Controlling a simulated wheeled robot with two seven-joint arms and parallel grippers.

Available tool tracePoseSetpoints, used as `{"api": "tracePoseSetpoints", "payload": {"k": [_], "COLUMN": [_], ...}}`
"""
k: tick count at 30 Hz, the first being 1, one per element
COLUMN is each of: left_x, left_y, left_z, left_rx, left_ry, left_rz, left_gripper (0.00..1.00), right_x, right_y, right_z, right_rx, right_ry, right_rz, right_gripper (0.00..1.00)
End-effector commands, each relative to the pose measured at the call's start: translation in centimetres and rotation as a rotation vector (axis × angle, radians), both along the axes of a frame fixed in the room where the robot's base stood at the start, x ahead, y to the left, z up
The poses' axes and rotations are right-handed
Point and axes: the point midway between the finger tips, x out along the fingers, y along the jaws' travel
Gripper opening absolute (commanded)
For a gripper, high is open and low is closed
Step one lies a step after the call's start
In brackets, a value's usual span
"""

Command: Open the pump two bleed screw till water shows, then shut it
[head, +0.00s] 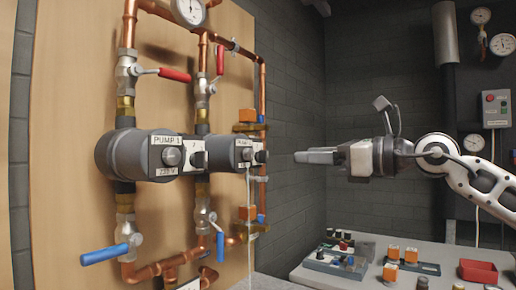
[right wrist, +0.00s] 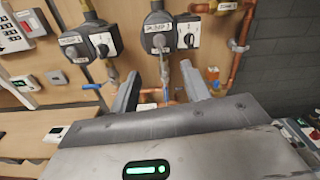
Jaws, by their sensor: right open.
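Pump two (head: 226,152) is a grey pump on copper pipes, the second from the left. Its silver bleed screw (head: 247,154) sits in the middle of the white label on its front. A thin pale stream (head: 249,200), which looks like water, runs straight down from the screw. My right gripper (head: 298,157) is open and empty, to the right of the pump and apart from it. In the right wrist view pump two (right wrist: 160,22) and its screw (right wrist: 158,41) show beyond the two spread fingers (right wrist: 162,92). My left gripper is not in view.
Pump one (head: 125,152) stands to the left on the wooden board (head: 75,60). Valves with red (head: 174,75) and blue (head: 103,255) levers stick out from the pipes. A grey table (head: 310,278) at lower right bears small blocks and a red tray (head: 478,271).

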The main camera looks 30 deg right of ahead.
Motion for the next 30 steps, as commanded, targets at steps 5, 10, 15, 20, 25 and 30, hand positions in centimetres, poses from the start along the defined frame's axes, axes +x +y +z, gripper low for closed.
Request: {"api": "tracePoseSetpoints", "payload": {"k": [5, 10, 15, 20, 25, 30], "left_x": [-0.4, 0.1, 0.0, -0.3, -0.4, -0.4], "left_y": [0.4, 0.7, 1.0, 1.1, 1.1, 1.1], "left_z": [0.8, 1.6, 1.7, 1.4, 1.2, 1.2], "left_rx": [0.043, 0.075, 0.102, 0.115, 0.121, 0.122], "left_ry": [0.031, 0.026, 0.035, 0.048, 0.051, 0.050], "left_rz": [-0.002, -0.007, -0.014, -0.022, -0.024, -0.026], "left_gripper": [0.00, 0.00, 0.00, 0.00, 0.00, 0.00], "right_x": [3.8, 7.1, 9.8, 11.2, 11.7, 11.7], "right_y": [1.8, 3.2, 4.2, 4.7, 4.9, 4.9], "right_z": [0.8, 0.6, 0.4, 0.2, 0.1, 0.1], "right_rx": [0.005, 0.006, 0.007, 0.005, 0.005, 0.004], "right_ry": [-0.001, -0.001, -0.002, -0.002, -0.002, -0.001], "right_rz": [0.008, 0.008, 0.006, 0.002, 0.002, 0.002], "right_gripper": [0.47, 0.47, 0.47, 0.47, 0.47, 0.47]}}
